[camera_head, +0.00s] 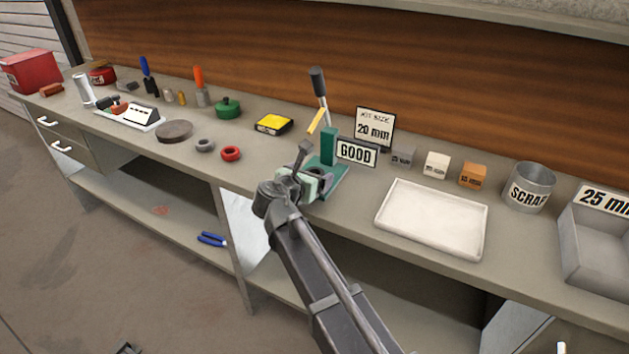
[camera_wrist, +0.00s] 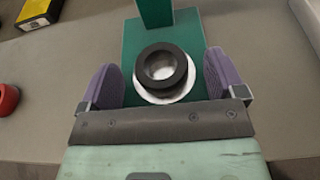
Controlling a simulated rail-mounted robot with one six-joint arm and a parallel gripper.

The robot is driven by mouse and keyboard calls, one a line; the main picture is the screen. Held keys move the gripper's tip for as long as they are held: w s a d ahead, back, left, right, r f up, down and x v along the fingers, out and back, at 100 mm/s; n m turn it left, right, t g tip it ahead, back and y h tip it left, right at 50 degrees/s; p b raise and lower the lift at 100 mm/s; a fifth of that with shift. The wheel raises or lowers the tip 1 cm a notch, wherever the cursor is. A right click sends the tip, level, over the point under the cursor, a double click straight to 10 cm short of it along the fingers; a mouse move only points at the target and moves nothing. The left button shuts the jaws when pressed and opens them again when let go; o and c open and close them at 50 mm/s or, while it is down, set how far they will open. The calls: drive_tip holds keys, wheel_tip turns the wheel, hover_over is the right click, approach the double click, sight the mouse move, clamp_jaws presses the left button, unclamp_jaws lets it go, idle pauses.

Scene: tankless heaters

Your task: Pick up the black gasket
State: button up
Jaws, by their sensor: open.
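The black gasket (camera_wrist: 163,65) shows in the wrist view as a dark ring on a white round seat (camera_wrist: 168,97) on a green press base (camera_wrist: 195,38). My gripper (camera_wrist: 163,84) is open, with one purple finger on each side of the gasket and a visible gap on both sides. In the head view my gripper (camera_head: 312,178) is at the green press (camera_head: 328,146) and mostly hides the gasket. A second dark ring edge shows just under the gasket's near side.
A red ring (camera_head: 230,154) and a grey ring (camera_head: 205,145) lie left of the press. The GOOD sign (camera_head: 356,152) and a white tray (camera_head: 432,218) stand to the right. The press lever (camera_head: 318,85) rises behind my gripper. A yellow box (camera_head: 273,124) is farther back.

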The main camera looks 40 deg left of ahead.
drive_tip(key=shift+w+a+f, duration=0.1)
drive_tip(key=shift+w, duration=0.2)
drive_tip(key=c, duration=1.1)
wheel_tip(320, 180, up, 11)
drive_tip(key=p, duration=1)
drive_tip(key=shift+f+p, duration=0.15)
drive_tip(key=shift+p, duration=0.25)
